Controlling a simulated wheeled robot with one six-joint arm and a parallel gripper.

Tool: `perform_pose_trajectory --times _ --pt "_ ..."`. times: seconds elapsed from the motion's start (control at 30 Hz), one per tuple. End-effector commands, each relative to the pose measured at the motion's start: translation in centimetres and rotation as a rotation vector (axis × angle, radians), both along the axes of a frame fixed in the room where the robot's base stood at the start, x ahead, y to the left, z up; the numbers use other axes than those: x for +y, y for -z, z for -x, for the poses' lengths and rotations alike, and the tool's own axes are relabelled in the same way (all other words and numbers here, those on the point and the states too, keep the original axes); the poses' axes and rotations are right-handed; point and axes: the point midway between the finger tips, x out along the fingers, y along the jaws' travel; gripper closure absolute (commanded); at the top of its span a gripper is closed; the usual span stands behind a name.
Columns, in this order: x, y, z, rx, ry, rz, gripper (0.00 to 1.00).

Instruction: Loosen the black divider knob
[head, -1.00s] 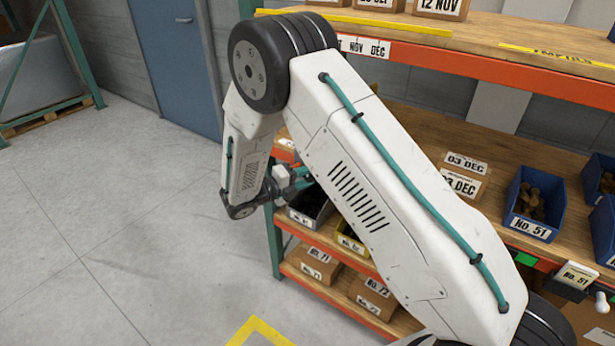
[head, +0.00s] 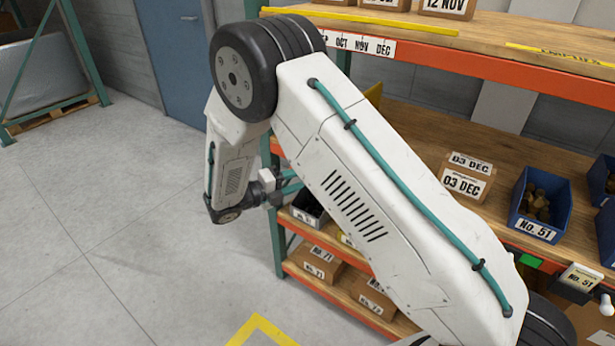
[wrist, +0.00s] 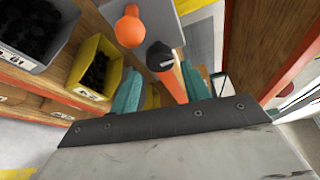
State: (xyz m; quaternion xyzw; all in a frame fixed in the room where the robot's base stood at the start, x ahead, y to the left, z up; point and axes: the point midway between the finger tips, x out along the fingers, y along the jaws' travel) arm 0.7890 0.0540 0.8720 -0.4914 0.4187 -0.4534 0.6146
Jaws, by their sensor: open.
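The black divider knob (wrist: 160,55) shows in the wrist view as a dark round cap with a pale mark, above an orange bar. My gripper (wrist: 165,85) is open, with one teal finger on each side of the bar. The knob appears just beyond and between the fingertips; I cannot tell whether either finger touches it. An orange round-ended knob (wrist: 130,27) stands to its upper left. In the head view my gripper (head: 290,183) is at the left end of the shelf, partly behind my arm, and the black knob is hidden.
A yellow bin (wrist: 94,75) and a grey bin (wrist: 62,14) with dark parts lie left in the wrist view. In the head view, a blue bin (head: 538,205) sits on the shelf; the floor at left is clear.

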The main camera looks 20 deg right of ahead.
Motion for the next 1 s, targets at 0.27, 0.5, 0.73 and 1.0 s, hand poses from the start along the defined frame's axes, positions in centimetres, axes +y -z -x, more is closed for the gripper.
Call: perform_pose_trajectory --times 0.27,0.5,0.73,1.0 --pt "2.6 -0.2 0.6 0.001 -0.001 0.0 0.53" --pt "2.7 -0.2 0.7 0.001 -0.001 0.0 0.53" --pt "2.6 -0.2 0.6 -0.013 0.0 -0.003 0.53" --pt "1.9 2.0 3.0 -0.256 0.097 -0.128 0.53"
